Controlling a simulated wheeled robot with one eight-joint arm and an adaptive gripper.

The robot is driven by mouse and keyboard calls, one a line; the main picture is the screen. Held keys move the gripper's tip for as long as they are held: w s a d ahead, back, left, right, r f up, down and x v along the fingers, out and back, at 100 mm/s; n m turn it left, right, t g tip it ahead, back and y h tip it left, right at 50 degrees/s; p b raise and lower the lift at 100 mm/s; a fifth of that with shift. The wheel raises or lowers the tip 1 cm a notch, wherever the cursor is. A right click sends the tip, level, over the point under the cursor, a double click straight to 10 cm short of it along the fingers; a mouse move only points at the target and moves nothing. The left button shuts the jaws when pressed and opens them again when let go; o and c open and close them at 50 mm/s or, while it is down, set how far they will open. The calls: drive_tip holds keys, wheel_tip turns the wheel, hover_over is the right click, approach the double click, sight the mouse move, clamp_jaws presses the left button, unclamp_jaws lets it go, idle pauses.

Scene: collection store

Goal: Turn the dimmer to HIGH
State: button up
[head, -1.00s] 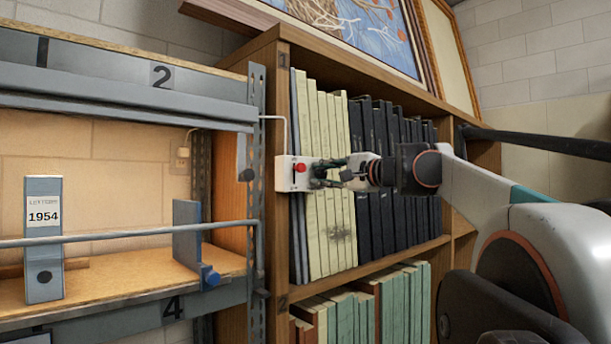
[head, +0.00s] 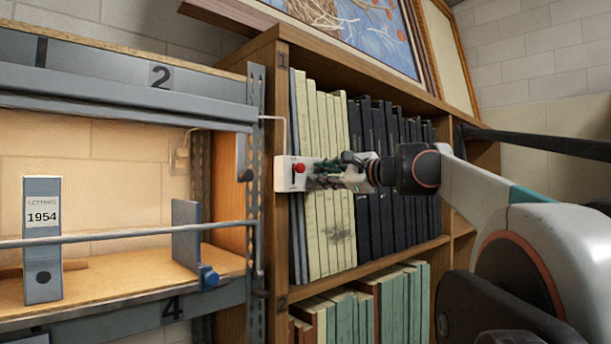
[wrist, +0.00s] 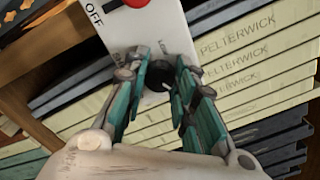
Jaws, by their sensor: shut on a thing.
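The dimmer is a white box (head: 282,175) on the front edge of the wooden bookcase, with a red button (head: 300,168) on its face. In the wrist view the white box (wrist: 145,33) shows the word OFF near its upper left. A dark round knob (wrist: 155,98) sits on its lower part. My gripper (head: 320,176) reaches the box from the right. In the wrist view my gripper (wrist: 160,82) has its green-padded fingers closed on the two sides of the knob. The fingers partly cover the knob, and no HIGH mark is readable.
Cream books (head: 330,220) and dark books (head: 375,190) stand behind my gripper. A grey metal shelf (head: 120,85) is at left, with a 1954 box file (head: 42,260) in its lit bay. A metal bar (head: 110,234) crosses that bay. A framed picture (head: 360,30) leans on top.

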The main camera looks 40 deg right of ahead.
drive_tip(key=o, duration=1.1)
